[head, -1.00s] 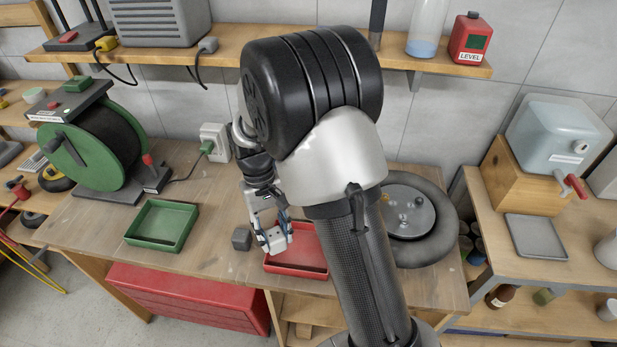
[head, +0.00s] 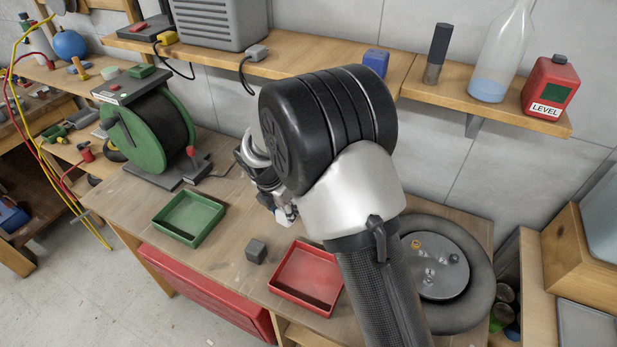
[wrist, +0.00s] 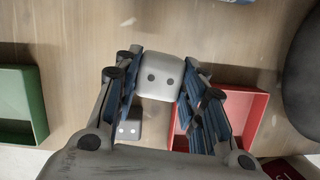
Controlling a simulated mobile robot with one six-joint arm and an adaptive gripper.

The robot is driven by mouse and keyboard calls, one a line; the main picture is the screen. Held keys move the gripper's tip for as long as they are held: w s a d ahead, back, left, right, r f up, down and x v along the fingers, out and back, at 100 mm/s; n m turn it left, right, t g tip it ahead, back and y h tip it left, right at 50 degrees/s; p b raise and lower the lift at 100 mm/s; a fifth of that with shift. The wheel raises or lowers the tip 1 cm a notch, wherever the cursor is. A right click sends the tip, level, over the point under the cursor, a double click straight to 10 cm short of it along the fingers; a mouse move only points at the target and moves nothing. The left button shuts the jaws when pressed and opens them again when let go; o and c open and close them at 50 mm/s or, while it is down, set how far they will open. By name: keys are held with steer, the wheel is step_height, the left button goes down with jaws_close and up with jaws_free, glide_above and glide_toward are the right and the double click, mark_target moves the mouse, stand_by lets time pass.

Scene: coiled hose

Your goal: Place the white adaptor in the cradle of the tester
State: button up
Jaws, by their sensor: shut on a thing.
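The white adaptor (wrist: 160,78) shows in the wrist view as a white rounded block with two dark round holes on its facing side. My gripper (wrist: 160,88) is shut on it, one blue-grey finger on each side, and holds it over the wooden bench. In the head view my gripper (head: 284,212) is mostly hidden behind my own arm, and the adaptor is hard to make out there. I cannot tell for sure which object is the tester, and no cradle is clearly visible.
A red tray (head: 279,289), a small grey block (head: 256,251) and a green tray (head: 164,229) lie on the bench. A green reel (head: 143,146) stands at the back left. A shelf (head: 300,66) runs along the wall.

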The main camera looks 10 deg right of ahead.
steer(key=shift+w+a+n, duration=0.35)
steer(key=shift+w+n, duration=0.1)
steer(key=shift+n, duration=0.15)
steer(key=shift+w+d, duration=0.15)
steer(key=shift+w, duration=0.2)
steer(key=w+d, duration=0.3)
steer(key=w, duration=0.1)
steer(key=w+d+b, duration=0.1)
steer(key=w+d, duration=0.2)
steer(key=w, duration=0.2)
steer(key=w+d+b, duration=0.1)
steer(key=w+d, duration=0.3)
steer(key=shift+w, duration=0.3)
steer(key=shift+w+d+f+b, duration=0.1)
steer(key=shift+d+f+b, duration=0.05)
steer(key=shift+f+b, duration=0.75)
steer(key=shift+f, duration=0.8)
steer(key=shift+f, duration=0.2)
steer(key=o, duration=1)
steer(key=shift+c, duration=0.2)
steer(key=shift+o, duration=0.5)
